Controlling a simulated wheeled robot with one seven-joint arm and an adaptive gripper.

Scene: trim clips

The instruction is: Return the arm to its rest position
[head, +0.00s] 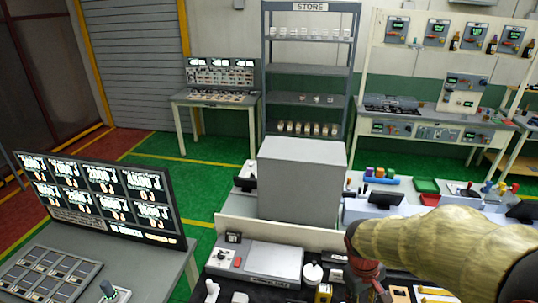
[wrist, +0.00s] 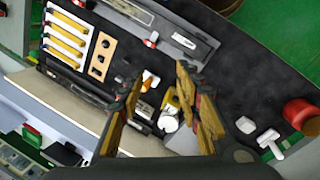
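My arm, in a beige padded sleeve (head: 440,240), reaches in from the right edge of the head view over the front bench. Its dark and red end part hangs above the bench's dark mat; the fingertips are not clear there. In the wrist view my gripper (wrist: 158,75) has its two wood-coloured fingers spread apart, with nothing held between them. Below the gap are a white round container (wrist: 169,122), a yellow-labelled item (wrist: 172,100) and a small orange and white item (wrist: 149,82) on the dark mat (wrist: 225,85).
The wrist view shows a fixture with yellow bars (wrist: 65,40), a tan plate with holes (wrist: 101,55), a grey tray (wrist: 160,30), white parts (wrist: 268,140) and a red cylinder (wrist: 302,114). In the head view, a grey box device (head: 255,262) and a screen panel (head: 105,198) stand left of my arm.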

